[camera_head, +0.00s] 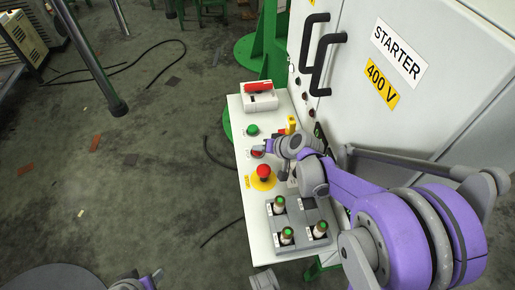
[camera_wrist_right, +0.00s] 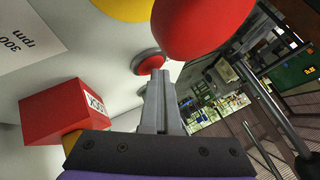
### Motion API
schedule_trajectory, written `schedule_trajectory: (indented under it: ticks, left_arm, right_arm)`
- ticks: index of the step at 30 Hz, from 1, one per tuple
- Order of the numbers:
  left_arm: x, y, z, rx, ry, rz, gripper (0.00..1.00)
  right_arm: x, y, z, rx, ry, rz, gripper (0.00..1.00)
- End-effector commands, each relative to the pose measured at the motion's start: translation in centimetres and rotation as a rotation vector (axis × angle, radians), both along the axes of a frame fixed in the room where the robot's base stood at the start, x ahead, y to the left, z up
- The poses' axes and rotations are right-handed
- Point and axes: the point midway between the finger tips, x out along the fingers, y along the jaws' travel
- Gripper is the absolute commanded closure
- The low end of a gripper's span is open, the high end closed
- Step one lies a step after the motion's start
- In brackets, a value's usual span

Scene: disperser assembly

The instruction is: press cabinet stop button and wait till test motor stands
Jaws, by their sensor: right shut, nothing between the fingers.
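A small red button (camera_head: 257,152) in a grey ring sits on the white panel (camera_head: 258,225) in front of the starter cabinet (camera_head: 365,120); I take it as the stop button. My right gripper (camera_head: 266,150) is shut and empty, its fingertips right at this button. In the right wrist view the shut fingers (camera_wrist_right: 156,82) point at the red button (camera_wrist_right: 150,64), and their tips overlap its lower edge. I cannot tell whether they press it. A purple and grey part of my left arm (camera_head: 140,282) shows at the bottom edge; its fingers are unclear. I cannot make out the test motor.
A green button (camera_head: 252,131) lies beyond the red one. A red mushroom button (camera_head: 264,171) on a yellow disc stands nearer, close to my right gripper. A grey tray (camera_head: 295,220) holds several green-topped pieces. A white box with a red top (camera_head: 259,88) stands at the far end.

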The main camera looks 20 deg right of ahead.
Motion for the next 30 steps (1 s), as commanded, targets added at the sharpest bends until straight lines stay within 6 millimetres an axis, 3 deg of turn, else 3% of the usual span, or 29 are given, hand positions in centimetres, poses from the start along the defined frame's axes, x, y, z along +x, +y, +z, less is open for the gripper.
schedule_trajectory:
  ticks: [9, 22, 30]
  left_arm:
    - [0.0, 0.0, 0.1, 0.0, 0.0, 0.0, 0.38]
    - [-0.1, 0.0, 2.2, 0.0, -0.008, 0.0, 0.38]
    - [-0.1, 0.0, 2.2, 0.0, -0.008, 0.0, 0.38]
  right_arm:
    - [0.0, 0.0, 0.1, 0.0, 0.001, 0.001, 1.0]
    - [0.0, 0.0, 2.5, -0.001, 0.0, 0.001, 1.0]
    - [0.0, 0.0, 2.5, 0.0, 0.001, 0.001, 1.0]
